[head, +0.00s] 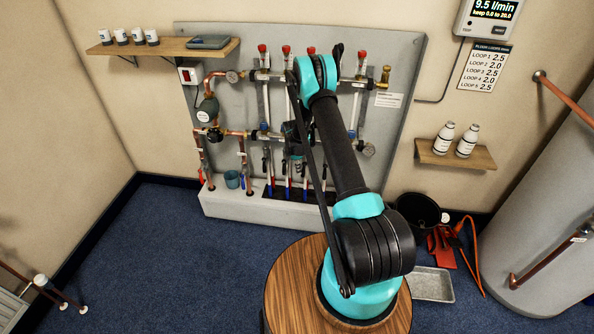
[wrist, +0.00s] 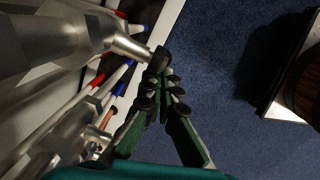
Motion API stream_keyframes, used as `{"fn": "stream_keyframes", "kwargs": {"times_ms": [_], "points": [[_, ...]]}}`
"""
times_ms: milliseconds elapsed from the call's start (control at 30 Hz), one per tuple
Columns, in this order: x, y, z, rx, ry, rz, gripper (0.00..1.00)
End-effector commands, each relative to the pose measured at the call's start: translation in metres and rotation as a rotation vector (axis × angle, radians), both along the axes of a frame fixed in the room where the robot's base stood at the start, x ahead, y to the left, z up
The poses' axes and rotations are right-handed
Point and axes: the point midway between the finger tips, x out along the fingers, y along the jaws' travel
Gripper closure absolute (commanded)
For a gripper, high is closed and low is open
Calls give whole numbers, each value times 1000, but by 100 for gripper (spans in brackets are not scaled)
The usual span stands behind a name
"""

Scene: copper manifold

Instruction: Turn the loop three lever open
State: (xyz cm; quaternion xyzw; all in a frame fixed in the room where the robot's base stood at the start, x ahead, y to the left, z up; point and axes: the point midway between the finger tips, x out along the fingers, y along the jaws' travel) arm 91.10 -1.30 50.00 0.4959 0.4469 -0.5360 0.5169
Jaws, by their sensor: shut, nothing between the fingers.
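In the head view the gripper is mostly hidden behind my arm.
Red and blue pipes (wrist: 118,88) run close left of the fingers; blue carpet (wrist: 215,70) lies open to the right. A flow display (head: 490,12) reads 9.5 l/min. A black bucket (head: 418,210) and metal tray (head: 433,284) stand on the floor at right.

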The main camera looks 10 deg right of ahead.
Motion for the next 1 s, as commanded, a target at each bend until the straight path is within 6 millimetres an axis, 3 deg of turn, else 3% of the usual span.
{"fn": "stream_keyframes", "kwargs": {"times_ms": [67, 433, 700, 1000], "points": [[-1, -8, -3, -1, 0, -3, 100], [0, -6, -3, -3, -1, -2, 100], [5, 32, -3, 0, -1, -3, 100], [5, 44, 63, 0, 0, -4, 100]]}}
